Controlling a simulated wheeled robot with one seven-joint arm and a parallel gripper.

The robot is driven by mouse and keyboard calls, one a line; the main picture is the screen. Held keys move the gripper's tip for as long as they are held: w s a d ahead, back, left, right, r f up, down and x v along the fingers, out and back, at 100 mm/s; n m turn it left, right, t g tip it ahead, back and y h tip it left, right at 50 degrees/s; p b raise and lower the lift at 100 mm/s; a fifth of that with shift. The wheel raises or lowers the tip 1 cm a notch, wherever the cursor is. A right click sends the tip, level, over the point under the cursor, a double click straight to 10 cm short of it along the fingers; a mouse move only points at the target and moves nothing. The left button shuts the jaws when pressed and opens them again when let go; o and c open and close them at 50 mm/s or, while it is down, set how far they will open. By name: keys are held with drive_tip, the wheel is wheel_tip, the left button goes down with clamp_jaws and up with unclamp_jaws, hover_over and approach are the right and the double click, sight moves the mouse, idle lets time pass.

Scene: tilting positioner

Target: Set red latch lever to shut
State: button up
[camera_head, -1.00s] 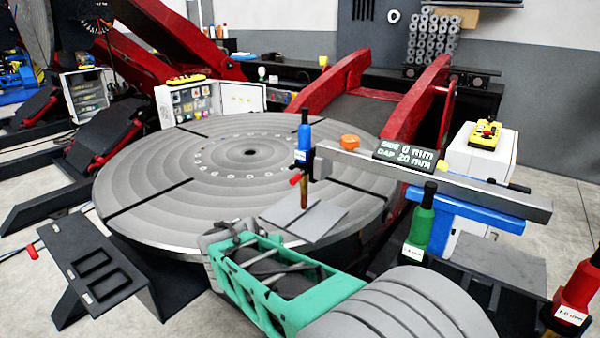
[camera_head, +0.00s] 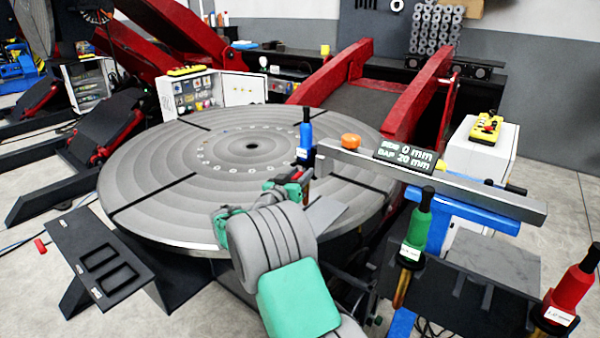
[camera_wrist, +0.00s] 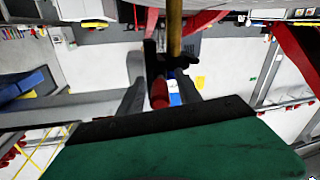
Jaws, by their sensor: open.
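The red latch lever (camera_wrist: 159,93) shows its rounded red grip in the wrist view, just ahead of my gripper. It sits by a dark clamp (camera_wrist: 180,62) around a brass tube (camera_wrist: 174,28). In the head view the blue-topped torch (camera_head: 305,137) stands at the left end of the grey bar, and my gripper (camera_head: 298,190) is right at its lower part, over the round table's front right. There my gripper mostly hides the lever. My gripper is open. I cannot tell whether it touches the lever.
The big grey round table (camera_head: 150,190) lies below and left. The grey bar (camera_head: 460,185) with its gap display (camera_head: 405,153) runs to the right. A green-topped torch (camera_head: 418,225) and a red-topped torch (camera_head: 572,285) stand at the right. A dark slotted plate (camera_head: 95,260) is at the left.

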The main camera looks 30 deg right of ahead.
clamp_jaws()
idle(0.4)
drive_tip(key=shift+f, duration=0.15)
idle(0.9)
